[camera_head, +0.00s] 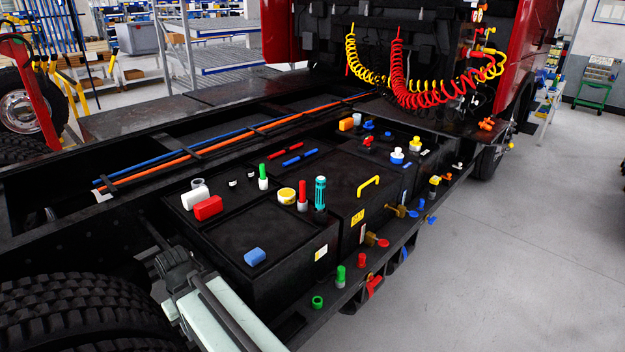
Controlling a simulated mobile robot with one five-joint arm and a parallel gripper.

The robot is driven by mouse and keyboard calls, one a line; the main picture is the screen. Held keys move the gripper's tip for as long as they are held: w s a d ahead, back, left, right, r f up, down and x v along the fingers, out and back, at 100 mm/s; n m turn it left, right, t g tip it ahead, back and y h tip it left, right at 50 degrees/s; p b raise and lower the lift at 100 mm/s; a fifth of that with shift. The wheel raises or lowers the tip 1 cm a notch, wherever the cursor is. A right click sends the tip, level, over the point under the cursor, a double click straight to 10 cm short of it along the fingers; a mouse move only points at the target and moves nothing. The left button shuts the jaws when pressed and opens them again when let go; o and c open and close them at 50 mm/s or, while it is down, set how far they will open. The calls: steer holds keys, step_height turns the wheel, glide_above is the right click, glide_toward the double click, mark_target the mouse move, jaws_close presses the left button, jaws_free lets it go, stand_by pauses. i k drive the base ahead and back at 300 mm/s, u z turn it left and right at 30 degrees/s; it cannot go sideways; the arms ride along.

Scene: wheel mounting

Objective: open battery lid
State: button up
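A black battery box with a flat lid (338,180) sits on the truck frame right of the middle. A yellow handle (368,185) stands on the lid, which looks closed. A pale arm link (215,315), seemingly mine, enters at the bottom. It ends in a dark grey part, probably my gripper (174,262), by the left edge of the nearer black box (270,285). This is well left of the yellow handle and apart from it. The fingers blend into the dark frame, so I cannot tell whether they are open or whether they hold anything.
Colored caps and valves line the right ledge (345,285). Coiled hoses (430,98) hang behind. The floor at right is clear.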

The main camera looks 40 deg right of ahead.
mark_target(357, 188)
steer(key=u, duration=0.45)
steer(key=k, duration=0.85)
steer(key=z, duration=1.35)
steer(key=i, duration=0.75)
